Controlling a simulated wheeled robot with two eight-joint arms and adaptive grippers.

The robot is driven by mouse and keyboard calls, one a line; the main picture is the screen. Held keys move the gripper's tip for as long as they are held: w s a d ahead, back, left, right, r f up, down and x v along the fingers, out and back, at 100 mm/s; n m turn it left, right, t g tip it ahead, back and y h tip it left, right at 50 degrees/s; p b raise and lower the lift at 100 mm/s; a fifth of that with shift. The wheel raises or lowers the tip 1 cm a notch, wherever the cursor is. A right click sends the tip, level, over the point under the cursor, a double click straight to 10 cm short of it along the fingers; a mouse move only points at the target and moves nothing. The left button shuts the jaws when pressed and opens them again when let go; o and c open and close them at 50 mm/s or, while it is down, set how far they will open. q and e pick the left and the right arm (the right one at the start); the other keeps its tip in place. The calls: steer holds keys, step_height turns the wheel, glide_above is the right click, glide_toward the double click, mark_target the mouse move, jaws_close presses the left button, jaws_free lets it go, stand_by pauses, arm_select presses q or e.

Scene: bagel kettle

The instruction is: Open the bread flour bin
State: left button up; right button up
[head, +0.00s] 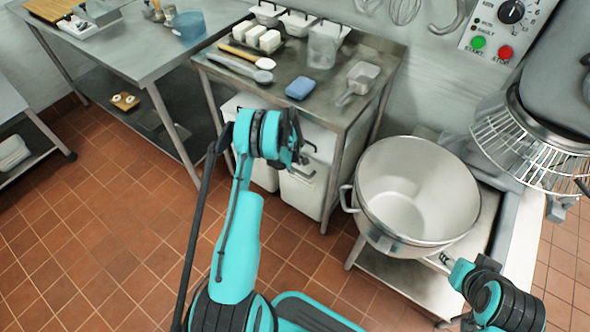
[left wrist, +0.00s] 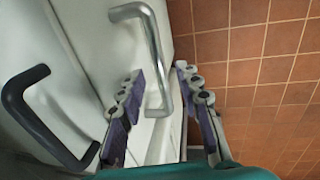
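Two white bins stand under the steel table, a left bin (head: 262,176) and a right bin (head: 303,192). No label is readable, so I cannot tell which holds bread flour. My left gripper (head: 302,160) is at the front of the bins, partly hidden by its own wrist. In the left wrist view the left gripper (left wrist: 160,73) is open, its fingers apart on either side of a silver bar handle (left wrist: 154,50) on a white surface. A dark handle (left wrist: 27,105) is left of it. My right gripper (head: 446,262) is beside the mixing bowl; its fingers are unclear.
The large steel mixing bowl (head: 420,190) stands right of the bins, with the mixer guard (head: 530,150) above. The steel table (head: 290,75) holds a blue sponge (head: 300,88), a scoop (head: 360,76) and white blocks (head: 263,39). The tiled floor (head: 110,220) at left is clear.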

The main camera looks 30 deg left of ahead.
arm_select(q)
steer(key=shift+w+f, duration=0.15)
steer(key=shift+f, duration=0.55)
jaws_close()
